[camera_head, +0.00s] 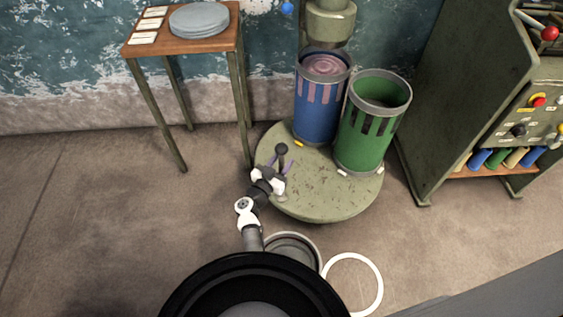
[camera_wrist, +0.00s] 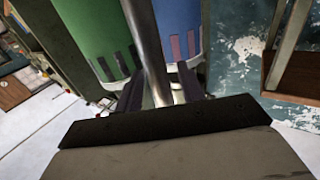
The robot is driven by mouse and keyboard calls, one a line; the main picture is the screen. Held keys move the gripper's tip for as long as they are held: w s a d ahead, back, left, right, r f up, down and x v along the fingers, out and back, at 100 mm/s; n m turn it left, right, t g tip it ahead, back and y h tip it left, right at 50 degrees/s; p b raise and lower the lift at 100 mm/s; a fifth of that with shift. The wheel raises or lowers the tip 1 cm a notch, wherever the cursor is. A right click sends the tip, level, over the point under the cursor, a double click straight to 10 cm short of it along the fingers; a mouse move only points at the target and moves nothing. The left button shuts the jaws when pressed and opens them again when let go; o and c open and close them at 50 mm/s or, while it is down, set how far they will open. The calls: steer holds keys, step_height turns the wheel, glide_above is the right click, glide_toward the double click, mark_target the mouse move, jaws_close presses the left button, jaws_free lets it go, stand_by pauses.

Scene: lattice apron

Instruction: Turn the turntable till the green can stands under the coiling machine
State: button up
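The round green turntable (camera_head: 315,203) stands on the floor and bears two cans. The blue can (camera_head: 316,118), with pinkish coiled material at its top, stands at the back, under the coiling machine's head (camera_head: 330,22). The green can (camera_head: 366,140) stands to its right and nearer, clear of the head, and looks dark inside. A metal post with a dark knob (camera_head: 281,149) rises at the turntable's left side. My gripper (camera_head: 281,167) is at this post; in the wrist view the post (camera_wrist: 148,50) passes between the spread fingers (camera_wrist: 160,92). The gripper looks open around it.
A small wooden table (camera_head: 185,43) with grey discs and cards stands at the back left. A green cabinet (camera_head: 465,95) with controls and coloured spools stands close on the right. A white ring (camera_head: 379,290) marks the floor in front. Floor at left is clear.

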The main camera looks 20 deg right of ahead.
jaws_close()
steer(key=shift+s, duration=0.2)
